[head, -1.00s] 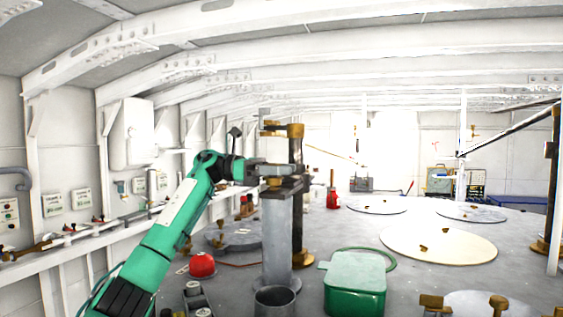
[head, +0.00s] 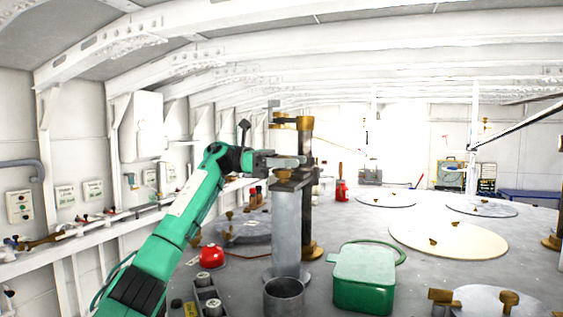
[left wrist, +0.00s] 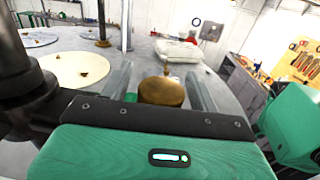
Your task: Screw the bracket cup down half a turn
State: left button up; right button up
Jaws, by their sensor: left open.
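The bracket cup, a round brass piece (left wrist: 160,91), sits between the two grey fingers of my left gripper (left wrist: 160,88) in the left wrist view, with a gap on each side. In the head view a brass part of it (head: 283,174) shows just under the gripper, above a grey column (head: 286,225). My left gripper (head: 284,161) is level and open at the height of the column's top, beside the dark post. The fingers partly hide the cup in the head view. My right gripper is in neither view.
A brass-topped post (head: 306,140) stands right behind the column, with a brass arm above my gripper. A grey open cylinder (head: 284,297), green box (head: 363,281) and red dome (head: 212,256) are on the deck.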

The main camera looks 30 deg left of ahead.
pick_arm(q)
jog(key=shift+s+a, duration=0.1)
jog(key=shift+a, duration=0.3)
jog(key=b+v, duration=0.3)
jog(key=v, duration=1)
